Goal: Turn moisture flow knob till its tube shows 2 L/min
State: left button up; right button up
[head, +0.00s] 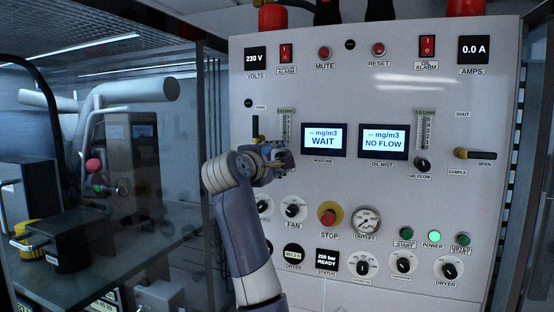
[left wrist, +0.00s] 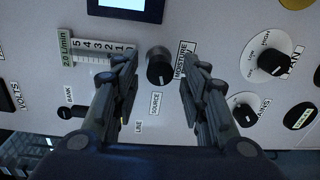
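The moisture flow knob (left wrist: 160,68) is a round black knob with a pale mark, on the white panel next to the MOISTURE label. Its flow tube (left wrist: 97,50) has a number scale, and the green tag (left wrist: 66,48) at its end appears to read 2.0 L/min. The tube also shows in the head view (head: 287,128), above my left gripper (head: 279,164), which hides the knob there. In the left wrist view the two fingers of my left gripper (left wrist: 163,85) are apart, on either side of the knob, with visible gaps. My right gripper is in neither view.
The moisture display (head: 323,140) reads WAIT and the oil mist display (head: 382,141) reads NO FLOW. The oil flow knob (head: 422,164) is to the right. The fan knob (left wrist: 272,62), red stop button (head: 328,216) and outlet gauge (head: 366,220) are nearby.

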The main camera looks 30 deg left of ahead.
pick_arm(q)
jog(key=shift+s, duration=0.1)
jog(key=v, duration=1.2)
dwell(0.4)
